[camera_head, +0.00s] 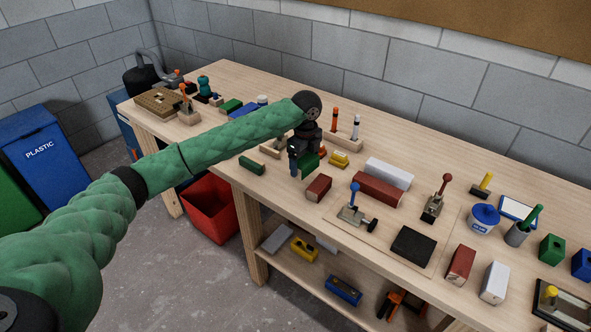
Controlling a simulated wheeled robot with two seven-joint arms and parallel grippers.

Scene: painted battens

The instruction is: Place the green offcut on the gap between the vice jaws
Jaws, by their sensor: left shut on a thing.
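My left gripper (299,167) points down over the middle of the workbench, with its green arm reaching in from the left. It is shut on a dark green offcut (310,162), which shows at the right of the fingers. The offcut appears to be held above the bench top, though the exact height is hard to judge. I cannot clearly make out the vice jaws. A metal clamp device with a blue knob (355,203) stands on a thin board to the right of the gripper. My right gripper is not in view.
Close to the gripper lie a red-brown block (318,188), a yellow piece (339,159) and another green block (251,165). A long red-brown block (378,188), white block (390,173) and black block (413,246) lie to the right. The workbench (285,207) has bare wood at its front edge.

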